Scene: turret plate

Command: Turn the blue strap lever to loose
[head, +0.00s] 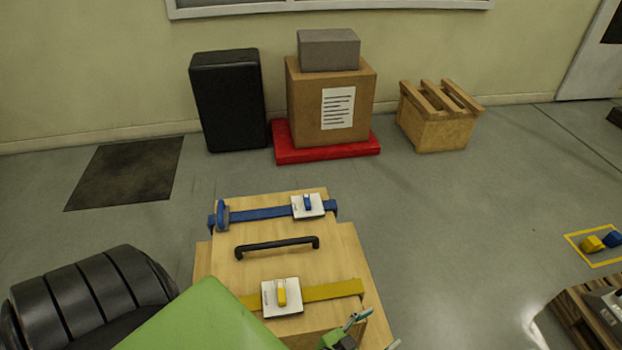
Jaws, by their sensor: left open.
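The blue strap (260,213) runs across the far end of a wooden case (325,262). Its blue lever (308,202) sits on a white plate (317,209) near the strap's right end and points roughly away from me; the plate's markings are too small to read. My left gripper (375,333) is open at the bottom of the view, by the near right corner of the case. It is well short of the blue lever and apart from it. My green arm hides the near left part of the case. My right gripper is not in view.
A yellow strap (335,290) with a yellow lever (282,292) crosses the near part of the case. A black handle (277,246) stands up between the straps. A black ribbed object (85,300) lies at left. A red base with a carton (310,110) stands behind, beyond clear floor.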

